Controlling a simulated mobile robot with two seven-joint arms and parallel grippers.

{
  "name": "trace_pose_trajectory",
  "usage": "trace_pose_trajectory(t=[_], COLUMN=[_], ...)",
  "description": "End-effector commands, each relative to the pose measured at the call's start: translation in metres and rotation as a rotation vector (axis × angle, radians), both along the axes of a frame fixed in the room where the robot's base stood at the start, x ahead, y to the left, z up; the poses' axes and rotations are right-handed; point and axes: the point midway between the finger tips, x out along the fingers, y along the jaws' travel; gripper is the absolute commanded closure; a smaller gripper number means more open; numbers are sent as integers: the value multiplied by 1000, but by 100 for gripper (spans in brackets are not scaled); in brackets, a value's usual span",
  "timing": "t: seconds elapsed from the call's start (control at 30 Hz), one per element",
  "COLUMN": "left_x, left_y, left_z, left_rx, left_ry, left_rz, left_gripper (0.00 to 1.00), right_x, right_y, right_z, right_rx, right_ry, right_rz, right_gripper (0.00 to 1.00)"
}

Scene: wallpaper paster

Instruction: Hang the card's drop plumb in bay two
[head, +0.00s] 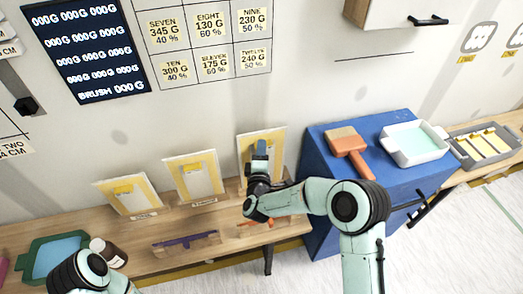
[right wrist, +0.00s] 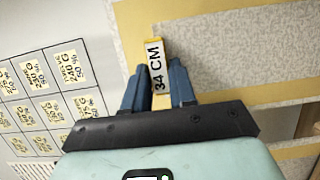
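Three pale boards with yellow borders lean along the wooden bench: a left one (head: 127,203), a middle one (head: 195,185) and a right one (head: 275,140). The left and middle ones each bear a small yellow piece near the top. My right gripper (head: 260,150) is at the right board and hides part of it. In the right wrist view, its two blue fingers (right wrist: 159,78) stand a little apart on either side of a yellow-edged "34 CM" tag (right wrist: 156,62). Whether they press on the tag is unclear. My left gripper is out of view; its arm shows at lower left.
A blue cabinet (head: 318,190) stands right of the boards, with an orange brush (head: 347,142) and white tray (head: 432,157) on top. A grey rack (head: 485,160) holds yellow strips.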

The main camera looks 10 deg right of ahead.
Motion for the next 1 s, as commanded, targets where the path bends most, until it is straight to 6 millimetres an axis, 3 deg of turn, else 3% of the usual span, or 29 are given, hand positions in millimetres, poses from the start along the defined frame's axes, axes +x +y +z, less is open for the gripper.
trace_pose_trajectory(t=[0.33, 1.0], left_x=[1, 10], left_y=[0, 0], left_z=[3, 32], left_rx=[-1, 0], left_ry=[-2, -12], left_rz=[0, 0], left_gripper=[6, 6], right_x=[0, 0], right_y=[0, 1], right_z=[6, 47], right_rx=[-1, 1], right_ry=[-2, -3], right_rz=[0, 1], right_gripper=[100, 100])
